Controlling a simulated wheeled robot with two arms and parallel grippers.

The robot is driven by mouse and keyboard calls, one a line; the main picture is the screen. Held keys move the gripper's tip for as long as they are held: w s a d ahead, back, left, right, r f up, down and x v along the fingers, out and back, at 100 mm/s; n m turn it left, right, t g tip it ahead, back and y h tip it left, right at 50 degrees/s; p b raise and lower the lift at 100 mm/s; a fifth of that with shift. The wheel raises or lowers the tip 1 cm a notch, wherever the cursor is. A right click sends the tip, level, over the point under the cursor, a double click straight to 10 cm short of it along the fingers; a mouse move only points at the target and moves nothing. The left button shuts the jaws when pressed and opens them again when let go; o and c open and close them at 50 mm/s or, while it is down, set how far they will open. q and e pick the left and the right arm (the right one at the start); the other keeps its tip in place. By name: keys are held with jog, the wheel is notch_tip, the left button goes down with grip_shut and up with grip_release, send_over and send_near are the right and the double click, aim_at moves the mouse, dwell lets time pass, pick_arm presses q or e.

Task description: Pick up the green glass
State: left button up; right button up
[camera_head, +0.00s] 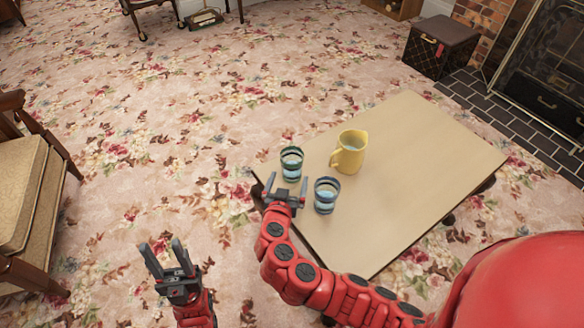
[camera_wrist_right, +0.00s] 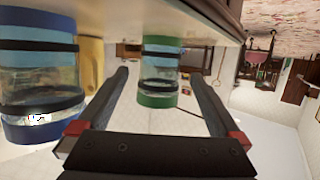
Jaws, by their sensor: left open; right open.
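The green glass (camera_head: 291,162), clear with green bands, stands upright near the left corner of the low table (camera_head: 430,150). My right gripper (camera_head: 286,184) is open just in front of it, fingers pointing toward it. In the right wrist view, which looks upside down, the green glass (camera_wrist_right: 158,98) appears between the two fingers of the right gripper (camera_wrist_right: 160,76). It seems at or just past the fingertips; I cannot tell whether they touch it. My left gripper (camera_head: 163,248) is open and empty above the carpet, left of the table.
A blue-banded glass (camera_head: 326,195) stands close to the right of my right gripper; it also shows in the wrist view (camera_wrist_right: 38,65). A yellow pitcher (camera_head: 350,152) stands behind it. The table's right half is clear. A chair (camera_head: 30,195) is at left.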

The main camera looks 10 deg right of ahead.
aim_at(290, 174)
jog(key=x, duration=0.5)
jog(key=shift+s+a, duration=0.1)
jog(key=c, duration=1.5)
jog(key=shift+r, duration=0.1)
grip_shut()
jog(key=shift+r, duration=0.15)
